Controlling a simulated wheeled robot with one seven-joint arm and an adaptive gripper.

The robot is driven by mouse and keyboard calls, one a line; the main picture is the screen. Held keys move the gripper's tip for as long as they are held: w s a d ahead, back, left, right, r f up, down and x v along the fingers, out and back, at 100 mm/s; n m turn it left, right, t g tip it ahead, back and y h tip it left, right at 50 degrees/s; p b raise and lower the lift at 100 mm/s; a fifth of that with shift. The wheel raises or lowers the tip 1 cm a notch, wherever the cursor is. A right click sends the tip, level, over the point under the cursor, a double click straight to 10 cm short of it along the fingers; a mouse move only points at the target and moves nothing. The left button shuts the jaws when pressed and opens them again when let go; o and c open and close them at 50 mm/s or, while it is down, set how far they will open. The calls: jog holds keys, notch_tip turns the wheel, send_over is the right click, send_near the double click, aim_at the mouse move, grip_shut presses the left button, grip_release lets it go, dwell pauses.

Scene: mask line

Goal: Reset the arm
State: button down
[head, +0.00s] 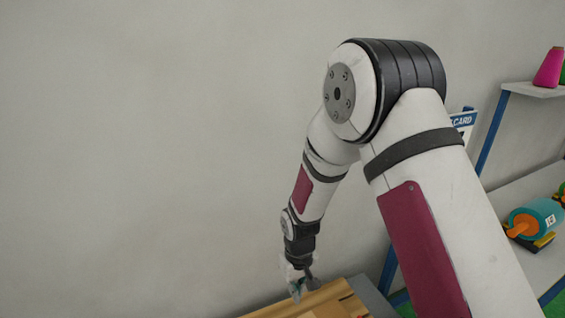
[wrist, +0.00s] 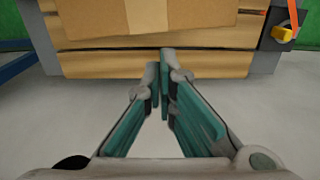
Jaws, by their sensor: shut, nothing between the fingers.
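My gripper (wrist: 164,92) points away from the wrist camera with its two teal-padded fingers together at the tips and nothing between them. In the head view my gripper (head: 299,288) hangs low at the end of my bent arm, over or beside the wooden slats (head: 325,299); I cannot tell its exact height there. In the wrist view the fingertips appear in front of a slatted wooden surface (wrist: 100,62), with a cardboard box (wrist: 200,20) on it. I cannot judge the gap between the fingertips and the wood.
A shelf unit with a blue frame (head: 492,132) stands at the right, holding a magenta cone (head: 550,68) and a teal roll (head: 545,214). Pale floor (wrist: 265,105) lies below the fingers.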

jog(key=s+d+r+m+t, duration=0.1)
jog(key=s+d+r, duration=0.15)
jog(key=r, duration=0.55)
jog(key=s+d+r+t, duration=0.15)
jog(key=d+r, duration=0.25)
jog(key=r, duration=0.5)
jog(key=s+d+r+m, duration=0.1)
jog(key=s+d+r, duration=0.15)
jog(key=r, duration=0.55)
jog(key=s+d+r+m+t, duration=0.1)
jog(key=s+d+r, duration=0.2)
jog(key=s+r, duration=0.2)
jog(key=s+d+r+m+t, duration=0.1)
jog(key=s+d+r, duration=0.2)
jog(key=s, duration=0.8)
jog(key=shift+v, duration=0.9)
jog(key=shift+t, duration=0.25)
